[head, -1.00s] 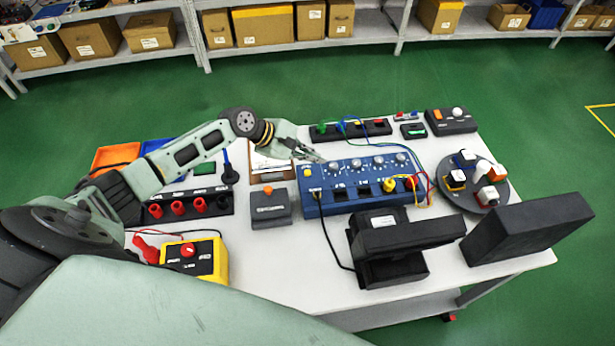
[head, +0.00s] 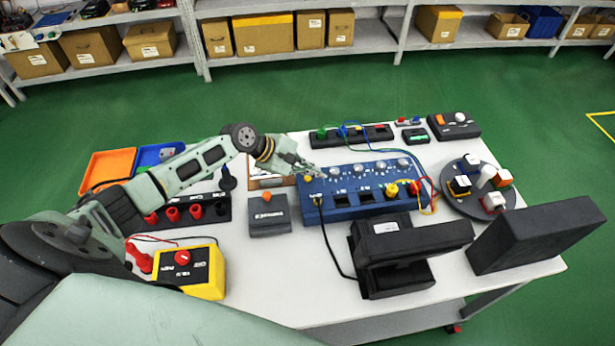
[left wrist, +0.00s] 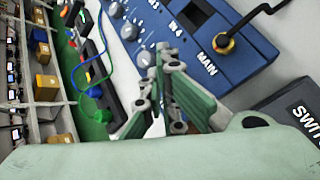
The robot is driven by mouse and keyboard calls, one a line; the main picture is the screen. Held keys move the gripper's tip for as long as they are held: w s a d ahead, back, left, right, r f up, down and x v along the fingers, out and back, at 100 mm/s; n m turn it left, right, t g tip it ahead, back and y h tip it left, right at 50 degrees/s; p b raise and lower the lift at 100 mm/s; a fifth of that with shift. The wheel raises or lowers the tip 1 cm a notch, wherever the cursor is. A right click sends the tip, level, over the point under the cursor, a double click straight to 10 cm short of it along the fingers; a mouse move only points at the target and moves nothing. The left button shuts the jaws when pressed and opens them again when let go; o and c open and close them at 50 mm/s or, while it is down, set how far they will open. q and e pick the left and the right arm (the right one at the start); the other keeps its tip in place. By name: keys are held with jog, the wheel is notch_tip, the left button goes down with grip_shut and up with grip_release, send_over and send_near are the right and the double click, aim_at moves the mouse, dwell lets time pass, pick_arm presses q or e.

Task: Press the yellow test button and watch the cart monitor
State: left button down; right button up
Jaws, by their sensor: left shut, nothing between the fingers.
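The yellow test button (head: 307,179) stands at the left end of the blue box (head: 340,205), which carries a row of grey knobs. My left gripper (head: 316,171) is shut and empty, with its fingertips over the back left of the box, close to the button in the picture. I cannot tell whether it touches anything. In the left wrist view the closed fingertips (left wrist: 163,62) lie over the blue box (left wrist: 235,70) beside the knobs. A black slab (head: 535,235) at the cart's right may be the monitor; no screen face shows. My right gripper is out of view.
A grey switch box (head: 268,215) with an orange button stands left of the blue box. A black device (head: 390,280) stands in front. A round turntable (head: 450,205) with blocks is at right. A yellow box (head: 205,275) with a red button is at front left.

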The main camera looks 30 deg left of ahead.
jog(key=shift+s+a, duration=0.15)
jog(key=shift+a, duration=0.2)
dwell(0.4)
pick_arm(q)
jog(key=shift+f, duration=0.35)
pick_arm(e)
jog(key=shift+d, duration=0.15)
pick_arm(q)
jog(key=shift+f, duration=0.1)
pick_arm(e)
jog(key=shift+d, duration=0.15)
pick_arm(q)
jog(key=shift+f, duration=0.45)
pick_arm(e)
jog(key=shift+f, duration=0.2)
pick_arm(q)
jog(key=shift+r, duration=0.1)
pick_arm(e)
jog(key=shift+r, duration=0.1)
pick_arm(q)
jog(key=shift+r+p, duration=0.6)
jog(key=shift+r, duration=0.25)
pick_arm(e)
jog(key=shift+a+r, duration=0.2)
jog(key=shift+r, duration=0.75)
